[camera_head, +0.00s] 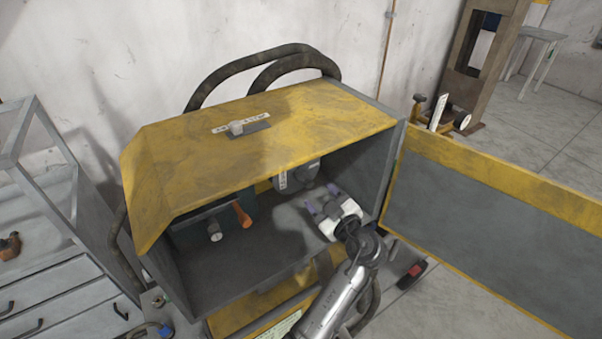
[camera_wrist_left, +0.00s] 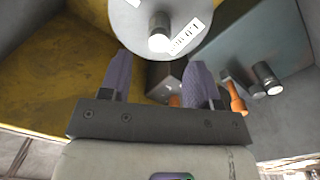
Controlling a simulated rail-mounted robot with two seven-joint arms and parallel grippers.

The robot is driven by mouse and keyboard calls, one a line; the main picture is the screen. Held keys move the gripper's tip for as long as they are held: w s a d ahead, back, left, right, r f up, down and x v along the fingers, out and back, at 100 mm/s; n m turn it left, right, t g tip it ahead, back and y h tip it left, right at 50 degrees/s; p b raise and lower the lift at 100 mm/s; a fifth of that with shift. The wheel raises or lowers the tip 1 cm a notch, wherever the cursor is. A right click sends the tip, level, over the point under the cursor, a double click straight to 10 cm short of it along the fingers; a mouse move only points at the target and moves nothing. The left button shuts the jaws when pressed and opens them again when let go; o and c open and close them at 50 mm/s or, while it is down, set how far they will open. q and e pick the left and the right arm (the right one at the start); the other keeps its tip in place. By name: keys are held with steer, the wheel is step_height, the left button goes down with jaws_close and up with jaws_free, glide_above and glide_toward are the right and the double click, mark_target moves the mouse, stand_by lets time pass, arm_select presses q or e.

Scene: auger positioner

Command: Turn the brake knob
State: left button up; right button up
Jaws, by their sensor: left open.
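A yellow and grey cabinet (camera_head: 270,125) stands open at the front. Inside, at its back, a round grey disc (camera_head: 301,176) carries a label and a short metal knob (camera_wrist_left: 159,32), clear in the left wrist view. On a panel to the left are an orange handle (camera_head: 243,215) and another metal knob (camera_head: 215,232). A further small knob (camera_head: 236,128) with a label sits on the cabinet's top. I cannot read which one is the brake knob. My left gripper (camera_head: 321,199) is inside the cabinet, open and empty, its purple fingers (camera_wrist_left: 161,62) apart and pointing toward the disc. My right gripper is out of view.
The cabinet's yellow-edged door (camera_head: 480,225) hangs open to the right. Grey side walls (camera_head: 368,160) and the floor (camera_head: 240,270) of the cabinet surround my gripper. Hoses (camera_head: 260,62) loop behind it. A metal frame with drawers (camera_head: 60,285) stands at the left.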

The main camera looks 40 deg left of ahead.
mark_target(306, 181)
arm_select(q)
steer(key=p+x, duration=0.2)
steer(key=x, duration=0.4)
steer(key=shift+w+a+r, duration=0.15)
steer(key=shift+a, duration=0.25)
steer(key=shift+x, duration=0.8)
steer(key=c, duration=0.9)
